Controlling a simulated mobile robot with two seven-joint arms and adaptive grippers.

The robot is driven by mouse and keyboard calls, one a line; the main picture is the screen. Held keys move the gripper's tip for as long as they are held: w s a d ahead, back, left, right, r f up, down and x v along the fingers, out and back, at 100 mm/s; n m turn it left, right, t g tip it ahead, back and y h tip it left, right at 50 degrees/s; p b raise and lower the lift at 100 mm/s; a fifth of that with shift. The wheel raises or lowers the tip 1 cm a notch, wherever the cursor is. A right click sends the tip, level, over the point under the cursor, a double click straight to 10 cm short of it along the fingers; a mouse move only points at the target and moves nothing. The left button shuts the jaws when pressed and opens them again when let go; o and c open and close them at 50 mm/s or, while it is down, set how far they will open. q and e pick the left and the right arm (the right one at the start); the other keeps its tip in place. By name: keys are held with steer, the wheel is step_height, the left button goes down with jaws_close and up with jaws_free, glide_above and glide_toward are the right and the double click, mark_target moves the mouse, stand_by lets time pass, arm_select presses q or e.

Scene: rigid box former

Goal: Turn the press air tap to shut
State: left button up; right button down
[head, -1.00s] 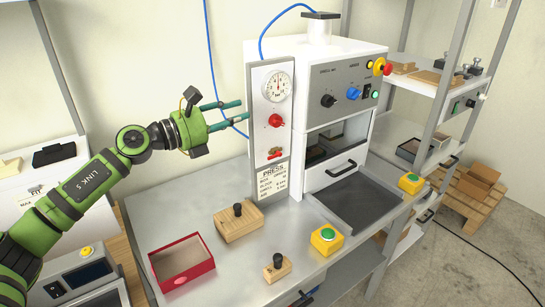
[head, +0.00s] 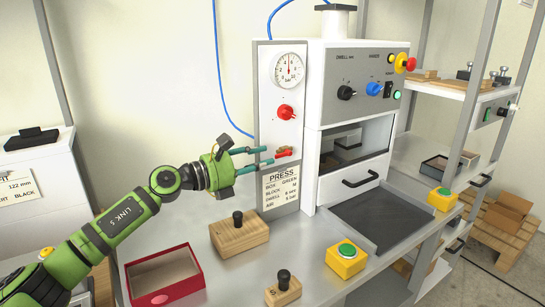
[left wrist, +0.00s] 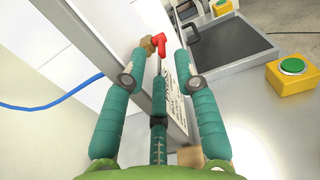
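The press air tap is a small red lever (head: 284,153) low on the press's white front panel, below the red knob (head: 285,112) and the round gauge (head: 289,69). In the head view the lever lies roughly level. In the left wrist view the red lever (left wrist: 160,43) shows with a brass-coloured body (left wrist: 146,44) beside it. My left gripper (head: 268,156) is open, its teal fingers pointing at the tap from the left. In the left wrist view the gripper (left wrist: 160,60) has its fingers spread, with the lever just beyond and between the tips; contact cannot be told. My right gripper is not in view.
The press label (head: 280,187) is just under the tap. A wooden block with a black knob (head: 240,236), a red-rimmed box (head: 185,291) and a yellow button box (head: 346,262) stand on the bench. A blue hose (head: 220,75) hangs behind on the left.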

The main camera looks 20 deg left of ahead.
mark_target(283, 154)
arm_select(q)
steer(key=x, duration=0.3)
steer(key=shift+w+d+p, duration=0.25)
steer(key=shift+w+p, duration=0.05)
steer(key=shift+p, duration=0.05)
jaws_close()
